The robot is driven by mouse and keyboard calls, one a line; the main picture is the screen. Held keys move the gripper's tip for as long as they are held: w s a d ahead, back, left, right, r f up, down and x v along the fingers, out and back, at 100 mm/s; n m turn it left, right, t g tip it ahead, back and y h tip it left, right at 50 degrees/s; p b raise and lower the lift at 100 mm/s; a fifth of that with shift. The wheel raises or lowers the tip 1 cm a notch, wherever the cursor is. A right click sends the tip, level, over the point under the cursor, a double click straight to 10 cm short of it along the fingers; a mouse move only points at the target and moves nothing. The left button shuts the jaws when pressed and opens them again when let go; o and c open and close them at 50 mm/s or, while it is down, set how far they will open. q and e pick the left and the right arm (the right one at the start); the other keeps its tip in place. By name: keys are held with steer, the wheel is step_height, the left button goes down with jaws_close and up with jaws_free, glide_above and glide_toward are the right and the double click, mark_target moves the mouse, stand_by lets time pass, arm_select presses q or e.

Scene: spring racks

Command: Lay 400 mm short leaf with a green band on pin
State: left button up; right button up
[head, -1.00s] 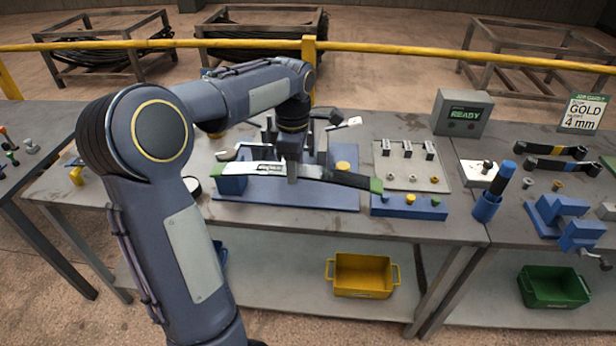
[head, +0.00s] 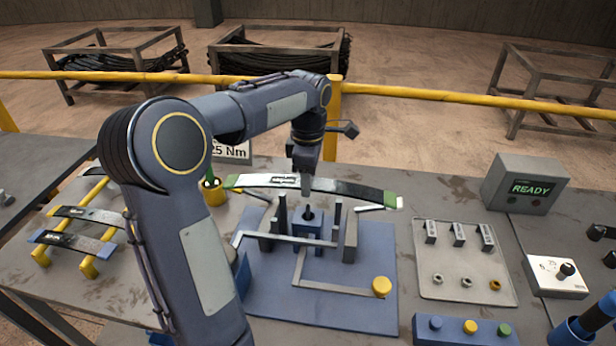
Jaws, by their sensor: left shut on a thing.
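The curved dark leaf with green ends (head: 350,189) is held level above the blue fixture in the head view. My left gripper (head: 306,186) is shut on it near its middle. A light label shows on the leaf left of the jaws. Below it is the blue fixture plate (head: 262,300) with upright dark posts and a small blue block (head: 308,224) with a dark hole or pin top in it. The leaf is apart from the posts, and a pin cannot be clearly made out. My right gripper is not in view.
A yellow cup (head: 213,193) stands behind the fixture. A parts plate (head: 460,283), a button box (head: 466,331) and a READY display box (head: 524,184) stand to the right.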

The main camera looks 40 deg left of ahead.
mark_target(308, 204)
arm_select(q)
steer(key=shift+d+r, duration=0.1)
steer(key=shift+r, duration=0.1)
stand_by(0.3)
steer(key=shift+p, duration=0.35)
steer(key=shift+f+b, duration=1.85)
steer(key=shift+f, duration=0.8)
steer(key=shift+s+p, duration=0.1)
steer(key=shift+p, duration=0.2)
steer(key=shift+f+b, duration=1.45)
steer(key=shift+f, duration=0.65)
